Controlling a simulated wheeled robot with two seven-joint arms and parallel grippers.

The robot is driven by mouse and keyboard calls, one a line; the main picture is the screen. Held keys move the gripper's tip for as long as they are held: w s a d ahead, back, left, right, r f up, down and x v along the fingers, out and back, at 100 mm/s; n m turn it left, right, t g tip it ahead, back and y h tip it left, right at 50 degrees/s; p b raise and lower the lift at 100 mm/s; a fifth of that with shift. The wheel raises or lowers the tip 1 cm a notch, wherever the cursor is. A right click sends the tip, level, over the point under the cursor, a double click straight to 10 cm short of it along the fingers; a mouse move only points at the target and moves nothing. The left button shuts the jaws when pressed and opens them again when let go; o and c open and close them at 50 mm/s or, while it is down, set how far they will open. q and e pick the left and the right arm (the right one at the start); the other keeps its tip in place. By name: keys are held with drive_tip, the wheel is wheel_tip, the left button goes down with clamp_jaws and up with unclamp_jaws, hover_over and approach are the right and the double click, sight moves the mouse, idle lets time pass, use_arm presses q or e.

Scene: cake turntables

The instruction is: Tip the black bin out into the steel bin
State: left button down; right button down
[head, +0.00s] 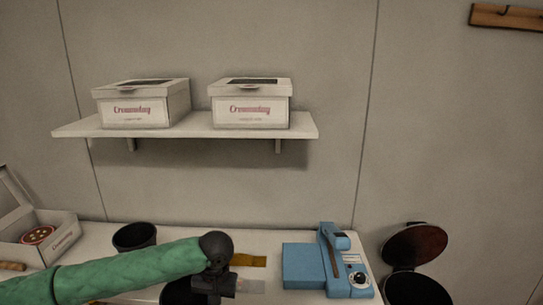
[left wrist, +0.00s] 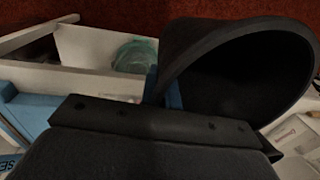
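My left gripper (head: 221,284) is in the lower middle of the head view, at the end of the green-sleeved arm. The black bin (head: 176,291) shows just left of it, cut off by the bottom edge and partly behind the arm. In the left wrist view the black bin (left wrist: 235,75) is large and close, its dark round mouth in view. The fingertips (left wrist: 163,90), with blue pads, appear closed on its wall. Its contents are too dark to tell. A round bin with a raised lid (head: 414,243), probably the steel bin, stands at the right. My right gripper is not in view.
Another black pot (head: 135,237) stands on the white counter, beside an open cake box (head: 40,246). A blue machine (head: 318,266) stands between my gripper and the lidded bin. Two closed boxes (head: 140,105) (head: 249,105) sit on a wall shelf (head: 200,128).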

use_arm(q)
drive_tip(key=s+a+f, duration=0.1)
drive_tip(key=a+f, duration=0.2)
drive_tip(key=a, duration=0.2)
drive_tip(key=shift+s+a+n, duration=0.2)
drive_tip(key=shift+s+n, duration=0.1)
drive_tip(key=shift+s, duration=0.05)
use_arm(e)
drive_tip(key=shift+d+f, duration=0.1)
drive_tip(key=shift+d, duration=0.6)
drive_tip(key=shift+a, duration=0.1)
